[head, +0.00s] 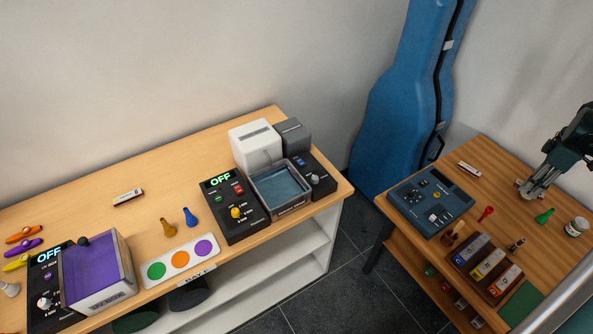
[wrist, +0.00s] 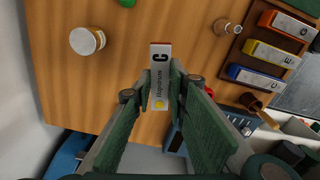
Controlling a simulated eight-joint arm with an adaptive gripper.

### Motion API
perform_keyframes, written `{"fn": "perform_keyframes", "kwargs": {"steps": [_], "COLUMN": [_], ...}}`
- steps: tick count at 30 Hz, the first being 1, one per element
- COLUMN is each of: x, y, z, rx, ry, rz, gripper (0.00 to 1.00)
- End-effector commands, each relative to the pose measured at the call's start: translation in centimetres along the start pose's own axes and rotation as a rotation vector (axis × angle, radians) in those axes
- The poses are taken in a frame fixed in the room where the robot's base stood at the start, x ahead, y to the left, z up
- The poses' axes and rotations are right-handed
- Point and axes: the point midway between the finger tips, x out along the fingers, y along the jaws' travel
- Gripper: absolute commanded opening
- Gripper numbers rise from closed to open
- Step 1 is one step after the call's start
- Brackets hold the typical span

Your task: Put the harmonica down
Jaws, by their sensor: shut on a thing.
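My gripper (head: 530,190) is over the right wooden table in the head view. In the wrist view, my gripper (wrist: 160,84) is shut on the harmonica (wrist: 160,63), a slim grey bar marked "C" with a red end and a yellow dot.
On the right table are a white-lidded jar (head: 577,227), a green peg (head: 545,215), a red peg (head: 486,213), a blue control box (head: 430,203) and a wooden rack (head: 495,237) of coloured cases. A small white bar (head: 469,168) lies at the back. Bare wood lies between them.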

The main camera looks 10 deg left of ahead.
Motion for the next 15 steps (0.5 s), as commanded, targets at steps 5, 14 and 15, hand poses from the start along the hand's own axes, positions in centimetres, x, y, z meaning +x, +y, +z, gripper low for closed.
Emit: {"fn": "perform_keyframes", "kwargs": {"steps": [5,14,15], "x": [-5.1,-12.7,-13.5], "y": [-0.1,0.0,0.0], "z": [0.0,0.0,0.0], "rx": [0.0,0.0,0.0], "ry": [0.0,0.0,0.0], "rz": [0.0,0.0,0.0], "gripper": [0.04,0.04,0.04]}}
